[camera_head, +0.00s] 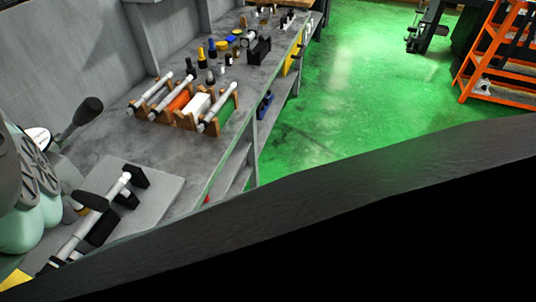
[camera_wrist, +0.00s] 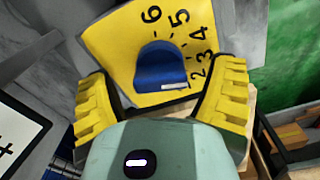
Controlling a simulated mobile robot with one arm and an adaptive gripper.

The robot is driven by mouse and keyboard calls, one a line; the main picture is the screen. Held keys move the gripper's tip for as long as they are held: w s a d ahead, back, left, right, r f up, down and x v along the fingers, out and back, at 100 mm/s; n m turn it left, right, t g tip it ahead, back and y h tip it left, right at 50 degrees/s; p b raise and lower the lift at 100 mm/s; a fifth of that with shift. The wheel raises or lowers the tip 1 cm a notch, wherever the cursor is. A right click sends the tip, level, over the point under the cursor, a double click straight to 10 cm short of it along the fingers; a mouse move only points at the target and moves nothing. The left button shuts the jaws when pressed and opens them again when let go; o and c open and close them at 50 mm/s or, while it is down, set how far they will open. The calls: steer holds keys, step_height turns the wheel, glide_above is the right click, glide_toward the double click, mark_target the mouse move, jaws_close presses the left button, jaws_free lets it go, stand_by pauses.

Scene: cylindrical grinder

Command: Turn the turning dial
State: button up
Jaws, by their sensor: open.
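The turning dial is a blue knob (camera_wrist: 160,66) on a yellow plate (camera_wrist: 112,40), seen in the wrist view. Black numbers from 2 to 6 curve around its right side. A short white mark on the knob's lower edge lies near the 2. My gripper (camera_wrist: 161,78) is open, with one yellow ridged finger to the left of the knob and one to the right. The knob shows between the fingers, with visible gaps on both sides and no contact seen. I cannot make out the dial or the gripper's fingers in the head view.
In the head view, a grey workbench (camera_head: 95,150) carries a wooden rack (camera_head: 160,118) with several cylindrical bars, and small tools behind it. A large dark surface (camera_head: 330,200) fills the foreground. Green floor (camera_head: 350,90) lies open to the right, with an orange shelf (camera_head: 490,50) beyond.

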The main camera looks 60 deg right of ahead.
steer(key=shift+c, duration=0.2)
steer(key=c, duration=1.2)
steer(key=shift+o, duration=0.2)
steer(key=shift+m, duration=2.8)
steer(key=o, duration=1.2)
